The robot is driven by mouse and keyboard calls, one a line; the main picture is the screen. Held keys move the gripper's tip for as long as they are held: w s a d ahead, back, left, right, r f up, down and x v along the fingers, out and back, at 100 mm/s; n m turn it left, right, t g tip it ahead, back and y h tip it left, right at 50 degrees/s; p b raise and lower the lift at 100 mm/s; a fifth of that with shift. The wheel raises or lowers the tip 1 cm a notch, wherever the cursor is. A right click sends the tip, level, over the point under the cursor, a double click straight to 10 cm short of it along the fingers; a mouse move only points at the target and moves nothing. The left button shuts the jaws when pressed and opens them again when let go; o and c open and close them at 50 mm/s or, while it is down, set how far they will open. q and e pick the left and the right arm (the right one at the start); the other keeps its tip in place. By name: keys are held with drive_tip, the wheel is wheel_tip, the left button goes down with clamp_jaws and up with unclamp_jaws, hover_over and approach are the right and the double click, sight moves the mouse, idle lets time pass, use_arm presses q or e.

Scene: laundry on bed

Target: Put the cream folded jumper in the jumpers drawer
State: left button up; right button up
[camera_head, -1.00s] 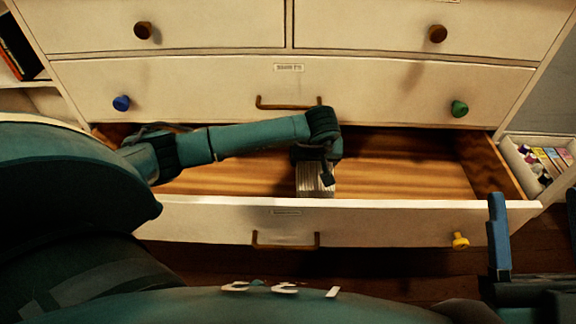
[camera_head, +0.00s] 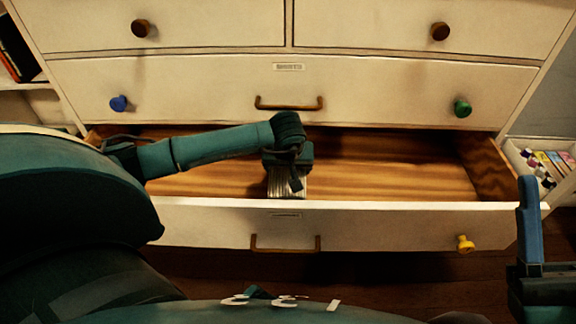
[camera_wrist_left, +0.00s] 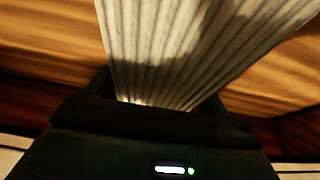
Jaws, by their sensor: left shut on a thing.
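The cream folded jumper (camera_head: 287,183) shows as a small ribbed bundle under my left gripper (camera_head: 287,168), inside the open lower drawer (camera_head: 390,175). In the left wrist view the ribbed jumper (camera_wrist_left: 185,50) fills the middle, with the gripper (camera_wrist_left: 160,100) shut on its near end. Wood grain of the drawer floor shows on both sides of it. I cannot tell whether the jumper touches the drawer floor. The drawer front's label is too small to read. My right gripper (camera_head: 530,225) shows only in part at the right edge, with one blue finger upright.
The drawer front (camera_head: 380,225) has a brown handle (camera_head: 285,244) and a yellow knob (camera_head: 465,244). A closed drawer above (camera_head: 380,90) has blue and green knobs. The open drawer's floor is bare on the right. A box of small items (camera_head: 545,165) stands at the right.

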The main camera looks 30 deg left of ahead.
use_arm(q)
drive_tip(key=shift+f, duration=0.5)
drive_tip(key=o, duration=1.1)
drive_tip(key=shift+o, duration=0.2)
drive_tip(key=shift+r, duration=0.1)
drive_tip(key=shift+r, duration=0.3)
drive_tip(key=shift+r+p, duration=0.35)
drive_tip(key=shift+r, duration=0.35)
drive_tip(key=p+v, duration=0.4)
drive_tip(key=v, duration=0.6)
drive_tip(key=shift+d, duration=0.1)
drive_tip(key=shift+s+d+r, duration=0.1)
drive_tip(key=shift+s+r, duration=0.15)
drive_tip(key=shift+r, duration=0.2)
use_arm(e)
wheel_tip(320, 180, down, 6)
drive_tip(key=m+h, duration=0.6)
drive_tip(key=shift+w+a+m+g+h, duration=0.15)
drive_tip(key=shift+a+m+g+h, duration=0.15)
drive_tip(key=shift+g, duration=0.1)
drive_tip(key=shift+f, duration=0.1)
